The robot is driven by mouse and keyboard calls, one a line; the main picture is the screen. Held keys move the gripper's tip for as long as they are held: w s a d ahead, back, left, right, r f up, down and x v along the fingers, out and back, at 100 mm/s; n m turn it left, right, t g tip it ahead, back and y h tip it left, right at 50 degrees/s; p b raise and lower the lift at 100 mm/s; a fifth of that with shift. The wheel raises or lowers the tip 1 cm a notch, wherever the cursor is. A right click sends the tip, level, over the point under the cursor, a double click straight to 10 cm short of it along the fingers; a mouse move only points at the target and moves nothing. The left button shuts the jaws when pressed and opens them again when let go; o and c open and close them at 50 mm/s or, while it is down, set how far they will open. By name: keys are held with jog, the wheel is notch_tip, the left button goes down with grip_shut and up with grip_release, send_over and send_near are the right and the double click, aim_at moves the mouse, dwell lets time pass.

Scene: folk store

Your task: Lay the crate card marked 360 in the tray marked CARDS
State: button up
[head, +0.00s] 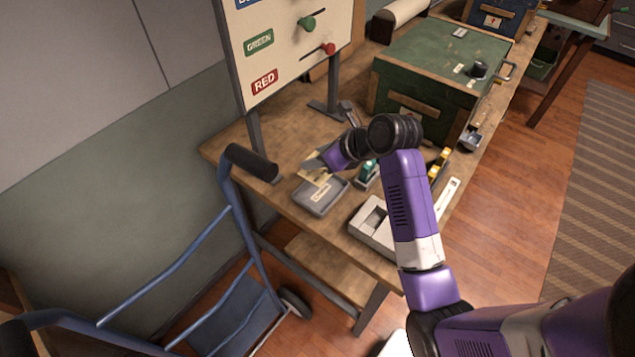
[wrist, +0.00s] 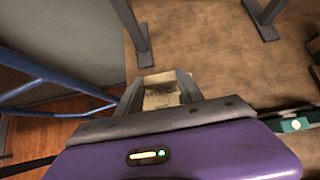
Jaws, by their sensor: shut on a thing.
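My gripper (head: 318,162) is shut on a cream card (head: 318,178), which also shows between the fingers in the wrist view (wrist: 161,96). The number on the card cannot be read at this size. The card is over the back part of a shallow grey tray (head: 324,207) on the workbench. The tray has a pale label, too small to read surely. The card's height above the tray floor is hard to tell.
A grey box (head: 372,228) and a small green-topped item (head: 367,172) are right of the tray. A green chest (head: 440,65) stands farther back. A blue cart (head: 215,270) stands at the left.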

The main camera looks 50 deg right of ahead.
notch_tip(320, 180, down, 10)
dwell(0.5)
jog(key=o, duration=1.4)
jog(key=shift+o, duration=0.2)
